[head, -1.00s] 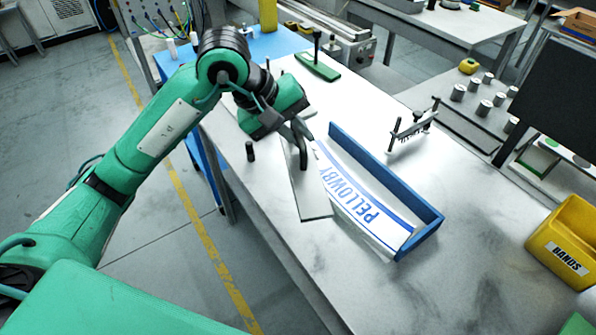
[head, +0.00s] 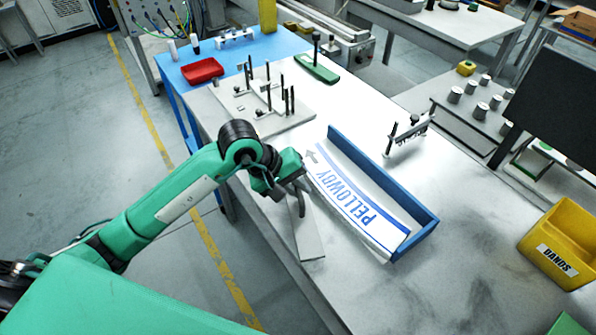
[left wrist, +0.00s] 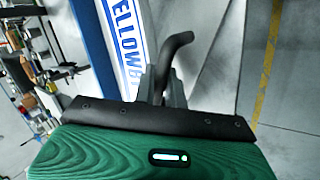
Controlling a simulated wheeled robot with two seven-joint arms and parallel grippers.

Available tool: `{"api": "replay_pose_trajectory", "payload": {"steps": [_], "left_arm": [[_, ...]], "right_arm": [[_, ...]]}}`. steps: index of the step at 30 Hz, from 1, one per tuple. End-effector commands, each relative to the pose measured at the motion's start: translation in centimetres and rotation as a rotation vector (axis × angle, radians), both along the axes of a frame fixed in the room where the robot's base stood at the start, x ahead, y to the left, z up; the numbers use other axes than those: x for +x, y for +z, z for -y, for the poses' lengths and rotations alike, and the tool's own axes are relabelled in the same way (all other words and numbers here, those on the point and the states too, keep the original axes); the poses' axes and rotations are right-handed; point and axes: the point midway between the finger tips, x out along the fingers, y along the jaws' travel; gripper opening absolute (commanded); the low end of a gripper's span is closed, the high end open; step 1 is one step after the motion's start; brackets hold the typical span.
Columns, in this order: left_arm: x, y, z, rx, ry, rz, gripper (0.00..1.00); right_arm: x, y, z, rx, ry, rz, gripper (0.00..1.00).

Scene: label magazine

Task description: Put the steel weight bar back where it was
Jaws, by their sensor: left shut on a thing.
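The steel weight bar (head: 308,240) is a flat grey plate with a dark bent handle (head: 301,207). It is left of the label stack, near the table's left edge. My left gripper (head: 298,188) is shut on the handle. The handle also shows between the fingers in the left wrist view (left wrist: 175,50). I cannot tell whether the bar touches the table. The white labels printed PELLOWBY (head: 350,205) lie bare beside the blue magazine wall (head: 385,180). My right gripper is not in view.
A grey plate with several upright pins (head: 290,122) stands behind my left gripper. A red tray (head: 203,70) and a green-based tool (head: 317,70) are farther back. A black clamp-like fixture (head: 408,133) stands right of the magazine. A yellow bin (head: 565,240) is at the right.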

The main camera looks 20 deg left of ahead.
Motion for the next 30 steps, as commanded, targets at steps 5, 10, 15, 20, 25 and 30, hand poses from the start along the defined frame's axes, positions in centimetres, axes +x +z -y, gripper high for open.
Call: {"api": "replay_pose_trajectory", "payload": {"steps": [5,10,15,20,25,30], "left_arm": [[0.1,-0.8,0.1,-0.005,0.001,0.006,0.00],[0.1,-1.5,0.0,-0.003,0.000,0.004,0.00],[0.0,-3.3,0.1,-0.005,0.001,0.002,0.00],[0.0,-4.6,0.1,-0.004,0.000,0.005,0.00],[0.1,-4.7,0.1,-0.003,-0.001,0.007,0.00],[0.1,-4.9,0.0,-0.003,0.000,0.007,0.00]], "right_arm": [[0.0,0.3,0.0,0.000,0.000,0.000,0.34],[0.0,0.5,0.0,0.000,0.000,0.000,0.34],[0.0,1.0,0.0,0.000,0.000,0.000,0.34],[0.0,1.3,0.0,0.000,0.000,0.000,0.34],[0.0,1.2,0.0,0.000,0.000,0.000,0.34],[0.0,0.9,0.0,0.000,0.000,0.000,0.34]]}}
